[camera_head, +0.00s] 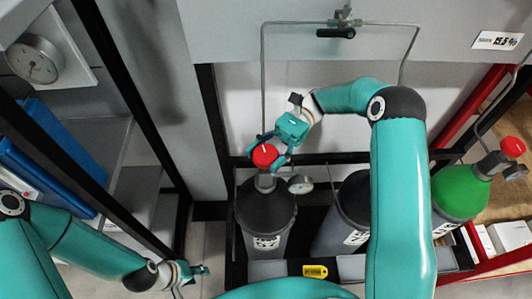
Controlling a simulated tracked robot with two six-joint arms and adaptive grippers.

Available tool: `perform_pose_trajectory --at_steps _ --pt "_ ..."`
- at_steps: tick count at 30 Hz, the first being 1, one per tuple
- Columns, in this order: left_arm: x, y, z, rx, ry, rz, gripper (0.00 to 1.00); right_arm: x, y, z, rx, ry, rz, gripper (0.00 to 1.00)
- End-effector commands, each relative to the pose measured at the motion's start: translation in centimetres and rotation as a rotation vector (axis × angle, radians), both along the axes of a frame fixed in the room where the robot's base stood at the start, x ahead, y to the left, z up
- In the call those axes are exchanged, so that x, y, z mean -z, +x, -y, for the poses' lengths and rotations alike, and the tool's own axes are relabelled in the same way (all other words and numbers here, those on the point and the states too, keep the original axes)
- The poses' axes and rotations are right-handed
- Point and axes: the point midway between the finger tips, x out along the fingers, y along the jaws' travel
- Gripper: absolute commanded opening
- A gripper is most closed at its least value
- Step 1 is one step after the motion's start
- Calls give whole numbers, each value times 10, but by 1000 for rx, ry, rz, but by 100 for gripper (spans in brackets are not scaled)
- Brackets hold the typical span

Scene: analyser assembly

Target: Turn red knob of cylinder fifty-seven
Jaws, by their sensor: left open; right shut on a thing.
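A dark grey cylinder (266,215) stands upright in a black rack, with a red knob (264,156) on its valve and a small gauge (300,184) beside it. My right gripper (268,153) reaches down from above and is shut on the red knob, its fingers around it. The cylinder's number is too small to read. My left gripper (200,271) is at the lower left, open and empty, low and well away from the knob. A second dark cylinder (340,222) is partly hidden behind my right arm.
A green-topped cylinder (460,190) with its own red knob (512,146) stands at the right. Pipes and a black-handled valve (336,33) are on the wall above. A wall gauge (34,59) and blue binders (45,165) are at the left.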

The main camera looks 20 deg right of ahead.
Motion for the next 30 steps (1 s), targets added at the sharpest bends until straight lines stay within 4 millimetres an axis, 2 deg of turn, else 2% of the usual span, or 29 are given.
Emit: perform_pose_trajectory --at_steps 15,16,20,21,30 --pt "0 0 0 0 0 0 42 -1 1 0 -21 4 2 24" --pt "0 0 0 0 0 0 42 -1 1 0 -21 4 3 60" --pt "0 0 0 0 0 0 42 -1 1 0 -21 4 2 82" --pt "0 0 0 0 0 0 42 -1 1 0 -22 4 2 84" --pt "-1 0 0 0 0 0 42 -1 0 0 -23 2 1 84"
